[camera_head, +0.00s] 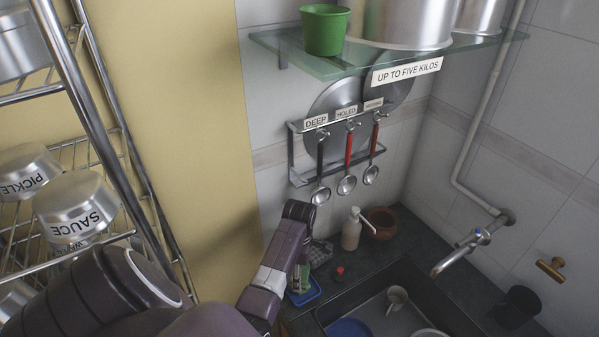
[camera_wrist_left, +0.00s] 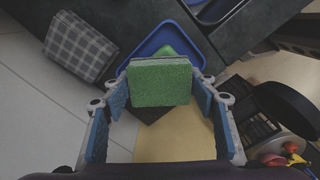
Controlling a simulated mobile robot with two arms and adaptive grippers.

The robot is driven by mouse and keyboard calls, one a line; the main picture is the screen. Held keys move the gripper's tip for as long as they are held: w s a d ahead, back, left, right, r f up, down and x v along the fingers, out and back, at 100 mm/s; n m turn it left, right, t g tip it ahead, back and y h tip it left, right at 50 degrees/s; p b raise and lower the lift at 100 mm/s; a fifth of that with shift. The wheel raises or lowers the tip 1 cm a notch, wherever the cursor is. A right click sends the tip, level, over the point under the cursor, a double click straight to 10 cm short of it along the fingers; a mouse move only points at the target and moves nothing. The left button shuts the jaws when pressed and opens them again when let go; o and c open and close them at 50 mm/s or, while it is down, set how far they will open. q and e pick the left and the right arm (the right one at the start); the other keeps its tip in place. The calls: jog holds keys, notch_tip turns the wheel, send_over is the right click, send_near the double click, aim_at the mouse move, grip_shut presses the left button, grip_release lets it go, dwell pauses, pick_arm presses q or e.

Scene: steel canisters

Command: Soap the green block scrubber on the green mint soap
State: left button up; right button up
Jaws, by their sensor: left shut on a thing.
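The green block scrubber (camera_wrist_left: 160,85) sits between the fingertips of my left gripper (camera_wrist_left: 160,95) in the left wrist view, and the gripper is shut on it. The green mint soap (camera_wrist_left: 168,49) shows just behind the scrubber's upper edge, lying in a blue tray (camera_wrist_left: 172,32). The scrubber hides part of the soap, and I cannot tell whether the two touch. In the head view the blue tray (camera_head: 305,297) is partly hidden by my left arm at the counter's left end. My right gripper is in neither view.
A checkered cloth (camera_wrist_left: 80,46) lies beside the tray. A soap bottle (camera_head: 351,231) and brown pot (camera_head: 381,223) stand behind the sink (camera_head: 372,304), which holds dishes. Ladles (camera_head: 347,183) hang above. A wire rack with steel canisters (camera_head: 76,208) stands left.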

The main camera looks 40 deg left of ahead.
pick_arm(q)
jog(key=shift+f, duration=0.55)
dwell(0.4)
jog(key=shift+s+f, duration=0.1)
dwell(1.4)
jog(key=shift+r, duration=3.6)
